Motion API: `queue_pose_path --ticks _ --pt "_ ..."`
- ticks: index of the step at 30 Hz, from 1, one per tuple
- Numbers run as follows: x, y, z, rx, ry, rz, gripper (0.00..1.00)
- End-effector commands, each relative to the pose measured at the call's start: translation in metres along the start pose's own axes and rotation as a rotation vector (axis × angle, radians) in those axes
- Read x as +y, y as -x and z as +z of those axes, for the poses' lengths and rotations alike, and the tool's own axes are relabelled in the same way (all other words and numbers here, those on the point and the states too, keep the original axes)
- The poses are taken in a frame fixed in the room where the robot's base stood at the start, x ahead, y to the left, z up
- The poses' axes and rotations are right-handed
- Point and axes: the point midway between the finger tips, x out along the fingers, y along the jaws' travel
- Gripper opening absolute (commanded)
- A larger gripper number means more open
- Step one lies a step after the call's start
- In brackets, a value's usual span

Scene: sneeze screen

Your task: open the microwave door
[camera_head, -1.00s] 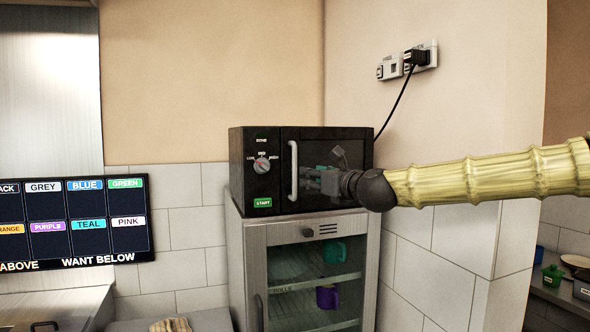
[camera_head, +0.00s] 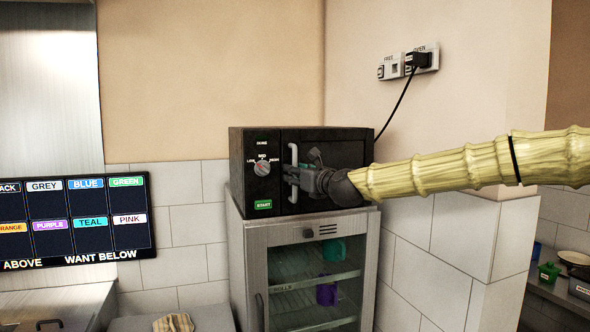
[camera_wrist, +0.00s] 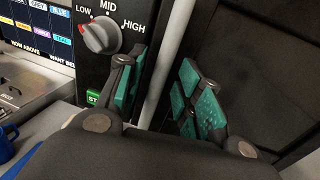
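The black microwave (camera_head: 262,143) stands on a grey cabinet, its door shut. Its dial (camera_head: 262,167) and green start button (camera_head: 263,204) are on the left of the front. The pale vertical door handle (camera_head: 293,152) runs down the door's left edge. My gripper (camera_head: 293,178) is at the handle's middle, coming from the right. In the wrist view the handle (camera_wrist: 166,70) passes between my gripper's teal-padded fingers (camera_wrist: 158,97). The fingers are apart, with a visible gap between the handle and the right pads. Whether the left pad touches the handle is unclear.
Below is the glass-fronted cabinet (camera_head: 234,262) with a teal and a purple mug inside. A wall with a socket (camera_head: 420,60) and cord is close on the right. A menu screen (camera_head: 75,262) hangs at left.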

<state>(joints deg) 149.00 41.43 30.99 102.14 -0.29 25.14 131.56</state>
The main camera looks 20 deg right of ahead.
Motion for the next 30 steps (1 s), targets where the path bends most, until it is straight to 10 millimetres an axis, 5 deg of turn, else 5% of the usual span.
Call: queue_pose_path --ticks 15,21,30 --pt "0.0004 -0.0120 -0.0006 0.000 0.000 0.001 0.35" --pt "0.0004 -0.0119 -0.0005 0.000 0.000 0.001 0.01" --pt "0.0010 -0.0115 -0.0011 0.000 -0.001 0.004 0.00"
